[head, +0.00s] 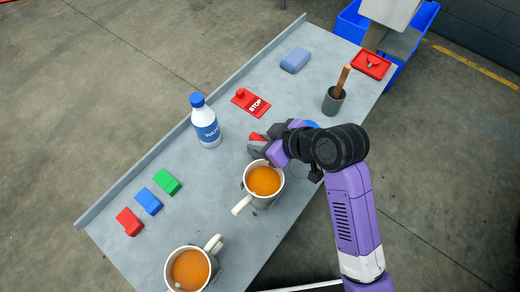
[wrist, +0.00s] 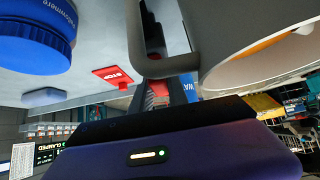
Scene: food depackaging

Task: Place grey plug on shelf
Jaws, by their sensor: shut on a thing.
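A bit of red shows beside the fingertips. In the wrist view my purple gripper body (wrist: 170,150) fills the bottom, and the mug (wrist: 225,40) is close on the right. I cannot make out a shelf in either view.
A second mug (head: 186,268) stands at the front. A water bottle (head: 206,128), a red STOP sign (head: 254,104) and coloured blocks (head: 148,201) are on the left. A blue block (head: 295,60), a dark cup (head: 332,102) and a red tray (head: 382,70) are farther back.

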